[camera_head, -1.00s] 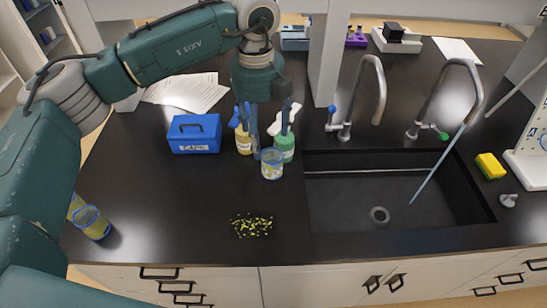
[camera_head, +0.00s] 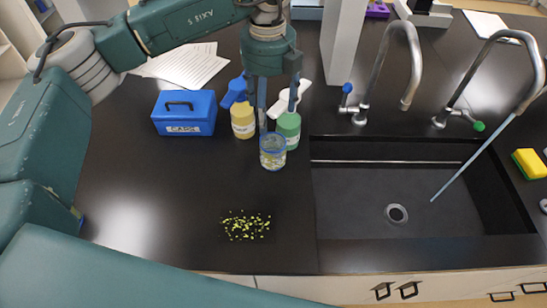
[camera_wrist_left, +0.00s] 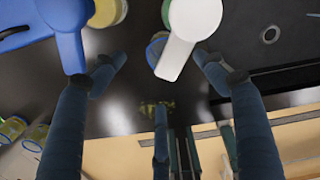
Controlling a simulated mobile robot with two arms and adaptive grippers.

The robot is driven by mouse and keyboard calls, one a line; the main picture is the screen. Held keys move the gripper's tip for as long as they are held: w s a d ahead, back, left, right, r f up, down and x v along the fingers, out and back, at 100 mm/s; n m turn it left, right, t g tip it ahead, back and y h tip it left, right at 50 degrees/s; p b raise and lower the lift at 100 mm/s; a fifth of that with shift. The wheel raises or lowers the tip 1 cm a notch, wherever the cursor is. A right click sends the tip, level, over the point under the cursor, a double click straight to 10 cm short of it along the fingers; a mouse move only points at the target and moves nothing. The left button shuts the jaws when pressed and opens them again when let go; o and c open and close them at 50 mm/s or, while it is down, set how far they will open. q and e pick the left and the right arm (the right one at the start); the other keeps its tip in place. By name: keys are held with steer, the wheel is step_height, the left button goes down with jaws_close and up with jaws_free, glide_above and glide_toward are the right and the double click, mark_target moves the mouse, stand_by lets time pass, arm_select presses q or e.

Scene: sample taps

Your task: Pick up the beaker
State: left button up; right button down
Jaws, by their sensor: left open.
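A clear beaker (camera_head: 272,152) with a blue rim and some yellowish flecks stands upright on the black counter, left of the sink. In the left wrist view the beaker (camera_wrist_left: 154,48) is partly hidden by a white spray head. My left gripper (camera_head: 278,116) is open, pointing down above and just behind the beaker, over the bottles. In the wrist view its fingers (camera_wrist_left: 160,64) are spread with nothing gripped; contact with the bottles cannot be told. Other similar beakers (camera_wrist_left: 38,136) show at the left of the wrist view. My right gripper is not in view.
A yellow bottle (camera_head: 243,122) with a blue spray head and a green bottle (camera_head: 288,130) with a white one stand close behind the beaker. A blue box (camera_head: 184,122) is left. Yellow-green flecks (camera_head: 246,226) lie in front. The sink (camera_head: 380,195) is right.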

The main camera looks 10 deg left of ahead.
mark_target(272, 143)
arm_select(q)
step_height(272, 143, down, 2)
steer(key=shift+f, duration=0.2)
steer(key=f+p, duration=0.1)
steer(key=f, duration=0.2)
steer(key=f+p, duration=0.1)
steer(key=f, duration=0.2)
steer(key=f+p, duration=0.2)
steer(key=f, duration=0.1)
steer(key=shift+d, duration=0.4)
steer(key=shift+f, duration=0.45)
steer(key=c, duration=1)
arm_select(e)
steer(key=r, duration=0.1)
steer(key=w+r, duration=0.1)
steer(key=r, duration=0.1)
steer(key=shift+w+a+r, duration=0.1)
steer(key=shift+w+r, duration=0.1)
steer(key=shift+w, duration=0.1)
